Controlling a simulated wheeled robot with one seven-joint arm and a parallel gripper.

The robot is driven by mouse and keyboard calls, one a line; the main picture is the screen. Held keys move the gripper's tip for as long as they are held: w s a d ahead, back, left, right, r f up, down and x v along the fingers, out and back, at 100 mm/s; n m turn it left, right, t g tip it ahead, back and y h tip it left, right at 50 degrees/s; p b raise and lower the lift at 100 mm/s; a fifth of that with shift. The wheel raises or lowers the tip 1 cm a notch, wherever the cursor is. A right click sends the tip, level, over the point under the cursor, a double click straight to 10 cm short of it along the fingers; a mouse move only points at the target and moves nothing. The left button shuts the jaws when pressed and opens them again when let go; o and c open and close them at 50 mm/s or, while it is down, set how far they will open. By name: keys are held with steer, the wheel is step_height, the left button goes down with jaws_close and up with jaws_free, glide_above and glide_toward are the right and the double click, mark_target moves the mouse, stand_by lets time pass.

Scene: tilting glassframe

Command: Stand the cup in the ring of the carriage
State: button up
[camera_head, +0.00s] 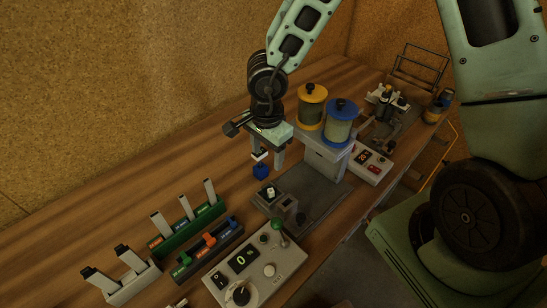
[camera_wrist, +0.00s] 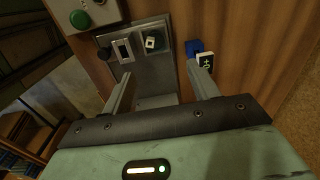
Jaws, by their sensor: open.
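My gripper (camera_head: 267,152) hangs open, pointing down, above the left edge of the dark base of the two-jar machine. Its two fingers stand apart in the wrist view (camera_wrist: 161,80) with nothing between them. A small blue object (camera_head: 261,172), perhaps the cup, is just below the fingers in the head view. In the wrist view a blue piece (camera_wrist: 193,46) with a white marked tag shows just beyond the right fingertip. A dark block with a white piece in a recess (camera_head: 268,194), perhaps the carriage, sits on the base; I cannot make out its ring clearly.
Jars with yellow (camera_head: 312,93) and blue (camera_head: 342,106) lids stand on a grey stand close right of my gripper. A control box (camera_head: 254,262) is in front. Green (camera_head: 187,230) and dark (camera_head: 208,248) racks stand left. The wooden table behind the racks is clear.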

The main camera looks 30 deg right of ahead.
steer(key=s+a+r+n+t+y, duration=0.3)
steer(key=a+r+n+y, duration=0.2)
steer(key=a+r+n, duration=0.7)
steer(key=s+a+r+n+g, duration=0.1)
steer(key=s+n, duration=0.2)
steer(key=s, duration=0.3)
steer(key=s+r+n+g, duration=0.1)
steer(key=s+n+g, duration=0.1)
steer(key=s, duration=0.3)
steer(key=s+d+r+n+h, duration=0.1)
steer(key=s+d+n+h, duration=0.3)
steer(key=s+d, duration=0.2)
steer(key=shift+s+d+r+n, duration=0.25)
steer(key=shift+d+n, duration=0.15)
steer(key=shift+d, duration=0.1)
steer(key=shift+f, duration=0.1)
